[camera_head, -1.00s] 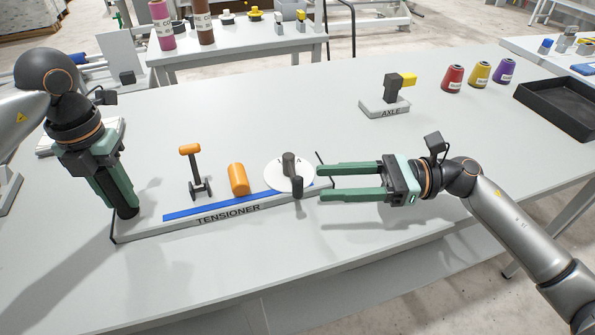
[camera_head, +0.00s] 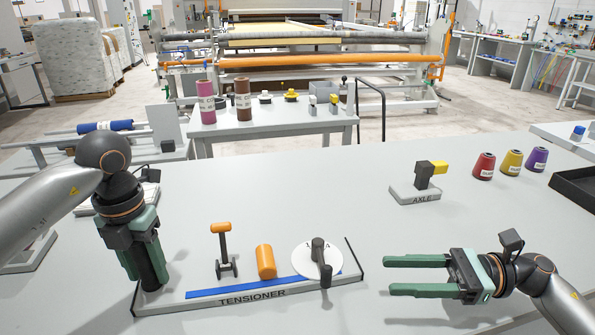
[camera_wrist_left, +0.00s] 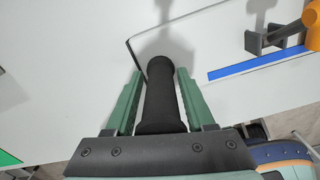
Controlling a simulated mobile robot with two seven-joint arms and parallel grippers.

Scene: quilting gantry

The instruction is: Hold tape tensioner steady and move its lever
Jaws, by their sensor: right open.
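The tape tensioner (camera_head: 252,297) is a light grey base labelled TENSIONER near the table's front. It carries an orange-topped black post (camera_head: 221,228), an orange cylinder (camera_head: 266,261), a blue tape strip (camera_head: 205,294) and a white dial (camera_head: 299,262) with a black lever (camera_head: 319,256). The lever hangs toward the front. My left gripper (camera_head: 148,283) points down at the base's left end. Its fingers are closed around a black upright handle, which shows between them in the left wrist view (camera_wrist_left: 160,95). My right gripper (camera_head: 387,275) is open and empty, right of the base and apart from it.
An axle block (camera_head: 414,192) stands behind my right gripper. Red (camera_head: 484,167), yellow (camera_head: 511,164) and purple (camera_head: 537,160) cones and a black tray (camera_head: 577,187) are at the right. The tabletop behind the tensioner is clear.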

